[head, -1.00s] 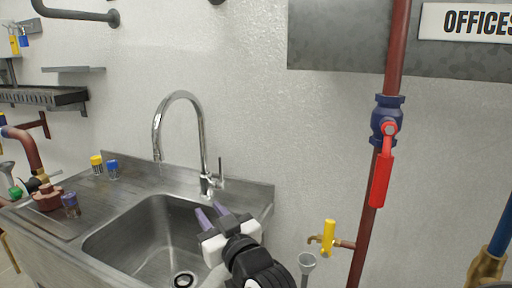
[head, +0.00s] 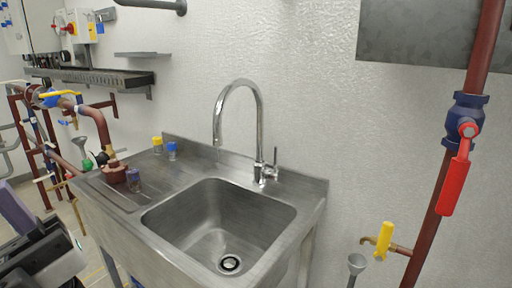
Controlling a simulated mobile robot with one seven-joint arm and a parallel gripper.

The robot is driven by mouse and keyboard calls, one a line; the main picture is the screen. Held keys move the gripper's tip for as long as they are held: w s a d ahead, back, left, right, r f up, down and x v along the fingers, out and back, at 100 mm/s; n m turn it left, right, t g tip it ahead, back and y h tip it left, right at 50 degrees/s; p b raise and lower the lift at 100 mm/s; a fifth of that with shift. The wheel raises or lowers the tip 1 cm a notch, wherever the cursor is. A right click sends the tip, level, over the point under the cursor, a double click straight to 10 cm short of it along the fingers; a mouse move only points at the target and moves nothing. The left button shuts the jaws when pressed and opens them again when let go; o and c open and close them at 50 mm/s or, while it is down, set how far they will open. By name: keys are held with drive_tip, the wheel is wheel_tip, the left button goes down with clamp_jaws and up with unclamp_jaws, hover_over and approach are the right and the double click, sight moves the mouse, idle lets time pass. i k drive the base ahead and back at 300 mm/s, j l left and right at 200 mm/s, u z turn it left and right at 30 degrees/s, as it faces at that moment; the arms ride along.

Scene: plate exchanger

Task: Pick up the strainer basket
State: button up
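No object is plainly recognisable as the strainer basket at this size. A small dark cylinder with a purplish top (head: 133,180) stands upright on the sink's drainboard, beside a reddish-brown fitting (head: 115,173). Two similar small cylinders stand at the back of the drainboard, one with a yellow top (head: 157,145) and one with a blue top (head: 172,151). My gripper (head: 14,208) is at the lower left edge, close to the camera and left of the drainboard. One purple finger shows, cut by the picture edge. It appears apart from all the cylinders.
The steel sink (head: 218,215) is empty, with an open drain. A tall tap (head: 260,120) rises behind it. Red pipes and valves (head: 95,115) stand at the left. A pipe with a red-handled valve (head: 455,180) is at the right. The drainboard's middle is clear.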

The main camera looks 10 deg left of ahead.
sight(133, 174)
drive_tip(key=i+j, duration=0.1)
drive_tip(key=j, duration=0.4)
drive_tip(key=i+j, duration=0.15)
drive_tip(key=j, duration=0.3)
drive_tip(key=i+j, duration=0.1)
drive_tip(key=j, duration=0.4)
drive_tip(key=i+j+z, duration=0.1)
drive_tip(key=j, duration=0.4)
